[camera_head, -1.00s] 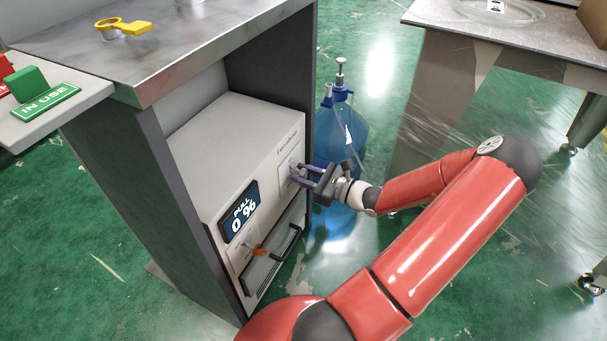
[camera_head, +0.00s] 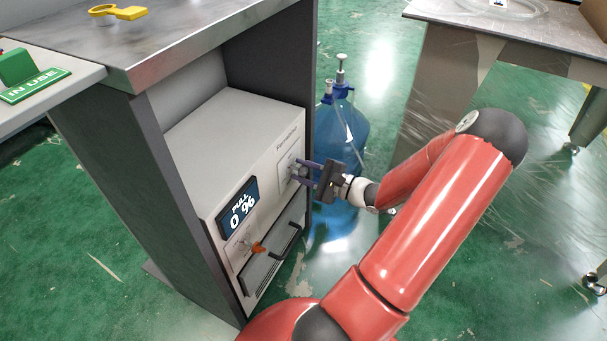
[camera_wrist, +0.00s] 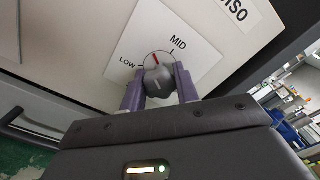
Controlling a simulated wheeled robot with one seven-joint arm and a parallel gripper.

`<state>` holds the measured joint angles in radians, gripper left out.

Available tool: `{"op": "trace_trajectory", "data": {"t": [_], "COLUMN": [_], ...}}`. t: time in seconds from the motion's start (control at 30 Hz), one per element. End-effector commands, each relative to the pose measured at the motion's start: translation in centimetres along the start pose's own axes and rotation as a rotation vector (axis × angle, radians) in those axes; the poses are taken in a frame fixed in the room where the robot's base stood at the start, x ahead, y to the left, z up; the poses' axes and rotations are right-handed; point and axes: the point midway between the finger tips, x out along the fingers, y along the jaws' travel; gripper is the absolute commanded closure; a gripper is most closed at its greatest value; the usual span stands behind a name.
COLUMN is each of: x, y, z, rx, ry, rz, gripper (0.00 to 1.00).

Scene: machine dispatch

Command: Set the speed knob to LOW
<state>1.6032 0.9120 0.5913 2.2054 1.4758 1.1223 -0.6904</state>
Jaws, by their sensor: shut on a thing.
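The speed knob (camera_wrist: 158,78) is a round grey knob on a white label plate (camera_wrist: 190,40) on the machine front, between my fingers in the wrist view. The plate reads LOW at the left and MID at the upper right. A red mark shows at the knob's top edge, between LOW and MID. My gripper (camera_wrist: 160,88) is shut on the knob, with a purple finger on each side. In the head view my gripper (camera_head: 300,174) reaches the upper right of the machine's front; the knob is mostly hidden there.
The machine (camera_head: 215,135) stands under a metal-topped bench (camera_head: 190,40). A blue water bottle (camera_head: 345,130) stands close behind my gripper.

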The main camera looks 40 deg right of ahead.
Motion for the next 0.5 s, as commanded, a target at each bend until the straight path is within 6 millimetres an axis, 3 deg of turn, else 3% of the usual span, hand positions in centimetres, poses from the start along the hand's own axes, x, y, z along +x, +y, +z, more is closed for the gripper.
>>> {"op": "trace_trajectory", "data": {"t": [0.5], "x": [0.07], "y": [0.48], "z": [-0.34], "rx": [-0.497], "ry": [-0.002], "rz": [0.002], "gripper": [0.92]}}
